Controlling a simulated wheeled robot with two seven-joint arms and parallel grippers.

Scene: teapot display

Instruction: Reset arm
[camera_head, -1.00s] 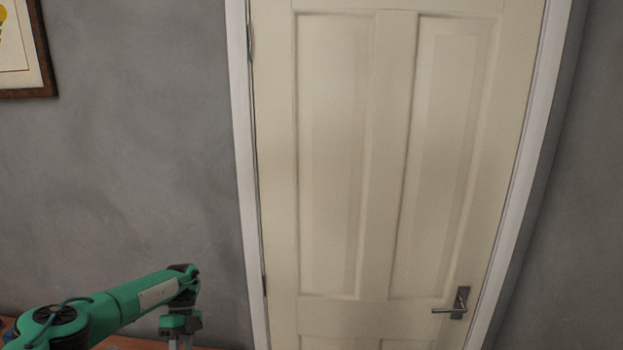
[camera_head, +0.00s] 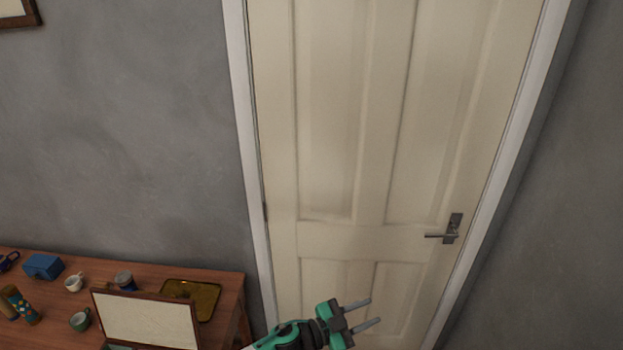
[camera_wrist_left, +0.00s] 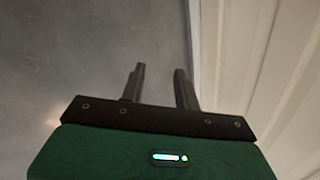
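My left gripper (camera_head: 368,313) is at the bottom middle of the head view, in front of the cream door and clear of the table's right end. Its two fingers are apart with nothing between them. In the left wrist view the gripper (camera_wrist_left: 159,80) also shows two separated fingers, with grey wall and the white door frame behind. My right gripper is not in view.
A wooden table (camera_head: 231,290) at lower left holds an open box (camera_head: 146,318), a golden tray (camera_head: 190,297), a blue box (camera_head: 43,266), a white cup (camera_head: 74,283), a green cup (camera_head: 80,320) and a patterned cylinder (camera_head: 20,305). The door (camera_head: 330,190) has a handle (camera_head: 443,235).

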